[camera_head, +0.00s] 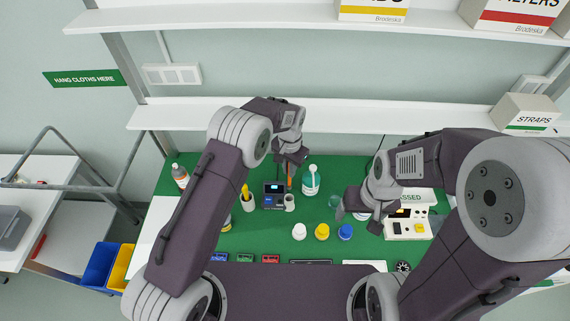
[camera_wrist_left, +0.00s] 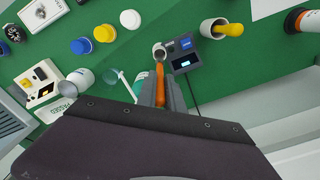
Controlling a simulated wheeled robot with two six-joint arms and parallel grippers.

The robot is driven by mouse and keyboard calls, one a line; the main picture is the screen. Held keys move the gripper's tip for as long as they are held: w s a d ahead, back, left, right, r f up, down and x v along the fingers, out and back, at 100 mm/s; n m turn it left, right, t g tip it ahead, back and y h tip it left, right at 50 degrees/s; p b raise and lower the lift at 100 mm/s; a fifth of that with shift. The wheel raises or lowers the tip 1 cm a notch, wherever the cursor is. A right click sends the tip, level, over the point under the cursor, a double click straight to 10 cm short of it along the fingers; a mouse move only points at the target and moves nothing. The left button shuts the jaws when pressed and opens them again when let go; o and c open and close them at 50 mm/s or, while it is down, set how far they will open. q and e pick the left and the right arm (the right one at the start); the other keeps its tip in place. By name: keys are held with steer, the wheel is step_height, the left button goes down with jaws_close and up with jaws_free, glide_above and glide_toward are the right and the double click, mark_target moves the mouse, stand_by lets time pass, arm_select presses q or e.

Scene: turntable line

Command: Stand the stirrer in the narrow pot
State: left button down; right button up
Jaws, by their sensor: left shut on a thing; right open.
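My left gripper (camera_head: 290,160) is shut on an orange stirrer (camera_head: 290,177), which points down towards the bench. The stirrer also shows between the fingers in the left wrist view (camera_wrist_left: 160,82). A small, narrow light-coloured pot (camera_head: 290,203) stands just below it, beside a dark device with a lit screen. In the left wrist view the stirrer's far end meets the near side of the pot's rim (camera_wrist_left: 159,50); I cannot tell whether its tip is inside. My right gripper (camera_head: 357,212) is open and empty over the right part of the green bench.
The dark device (camera_head: 274,195) touches or nearly touches the pot. A wider white pot holding a yellow-handled thing (camera_head: 249,205) stands to the left. A teal-and-white bottle (camera_head: 311,181) stands to the right. White, yellow (camera_head: 322,231) and blue lidded jars stand in front.

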mark_target(289, 185)
arm_select(q)
steer(key=shift+w+f, duration=0.1)
steer(key=shift+f, duration=0.4)
step_height(289, 185, down, 3)
steer(key=b, duration=0.2)
steer(key=shift+b, duration=0.35)
step_height(289, 185, down, 8)
steer(key=b, duration=0.5)
steer(key=shift+b, duration=0.4)
steer(key=c, duration=1.4)
jaws_free()
